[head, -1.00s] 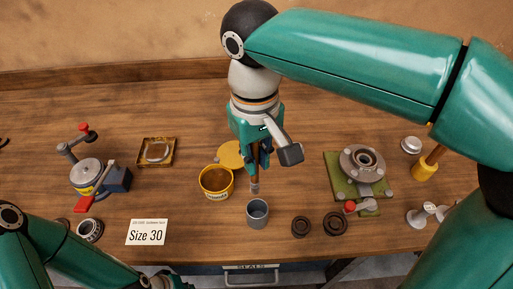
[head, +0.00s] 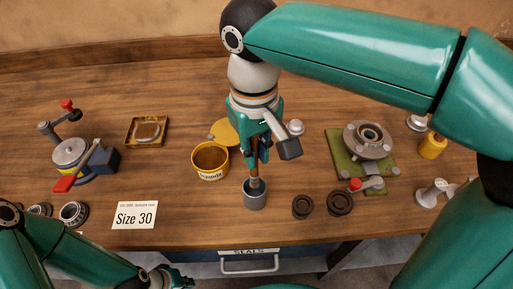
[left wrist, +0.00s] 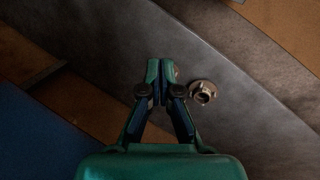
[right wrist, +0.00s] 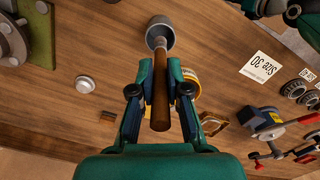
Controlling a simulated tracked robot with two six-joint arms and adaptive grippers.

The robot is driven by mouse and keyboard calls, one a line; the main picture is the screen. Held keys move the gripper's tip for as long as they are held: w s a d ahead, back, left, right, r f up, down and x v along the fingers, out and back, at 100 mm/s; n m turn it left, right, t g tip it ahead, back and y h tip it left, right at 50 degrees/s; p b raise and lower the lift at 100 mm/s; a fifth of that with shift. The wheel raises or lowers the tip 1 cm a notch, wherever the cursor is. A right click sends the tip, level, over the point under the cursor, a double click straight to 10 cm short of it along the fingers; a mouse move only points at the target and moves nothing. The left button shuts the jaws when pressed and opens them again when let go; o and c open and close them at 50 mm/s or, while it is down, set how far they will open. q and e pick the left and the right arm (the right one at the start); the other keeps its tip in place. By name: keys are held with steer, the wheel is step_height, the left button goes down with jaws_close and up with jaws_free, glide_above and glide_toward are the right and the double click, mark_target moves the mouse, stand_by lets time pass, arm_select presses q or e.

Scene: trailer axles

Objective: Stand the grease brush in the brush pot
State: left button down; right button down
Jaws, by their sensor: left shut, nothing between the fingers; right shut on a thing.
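The grease brush has a brown wooden handle (right wrist: 161,100) and a pale ferrule. My right gripper (head: 261,150) is shut on the handle and holds the brush roughly upright, head down. The brush pot (head: 255,197) is a small grey cup near the front of the bench. The brush's lower end is at the pot's mouth and seems to be just inside it; the bristles are hidden. The pot also shows in the right wrist view (right wrist: 160,32). My left gripper (left wrist: 160,82) is shut and empty, low at the front, away from the brush.
A yellow grease tub (head: 210,160) stands just left of the pot, its lid behind it. Two dark rings (head: 339,203) lie to the right. A hub on a green plate (head: 366,145) is further right. A "Size 30" card (head: 134,215) lies left.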

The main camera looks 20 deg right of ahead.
mark_target(256, 169)
steer(key=shift+f+b, duration=1.4)
steer(key=shift+f, duration=0.8)
steer(key=c, duration=1.1)
jaws_free()
steer(key=r, duration=1.2)
steer(key=shift+w, duration=0.25)
